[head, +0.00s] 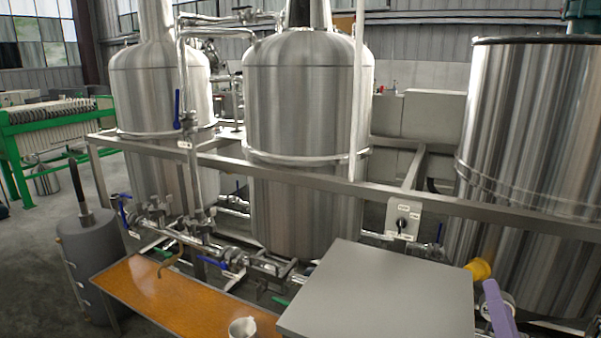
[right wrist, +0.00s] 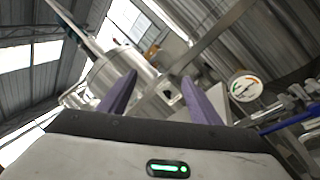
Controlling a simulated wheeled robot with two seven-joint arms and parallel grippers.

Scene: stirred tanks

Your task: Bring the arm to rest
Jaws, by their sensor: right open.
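My right gripper (head: 497,308) shows at the lower right of the head view as a purple finger beside the grey box top. In the right wrist view its two purple fingers (right wrist: 160,85) stand apart with nothing between them. The wrist view is tilted, with a steel tank (right wrist: 115,75) and the roof beyond the fingers. My left gripper is not in view.
A flat grey surface (head: 385,300) lies left of my right gripper, with a yellow part (head: 480,268) near its corner. Steel tanks (head: 305,100) stand behind a metal frame rail (head: 300,178). A white cup (head: 243,327) is on the orange-brown bench (head: 170,295). A dial gauge (right wrist: 245,87) shows at the wrist view's right.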

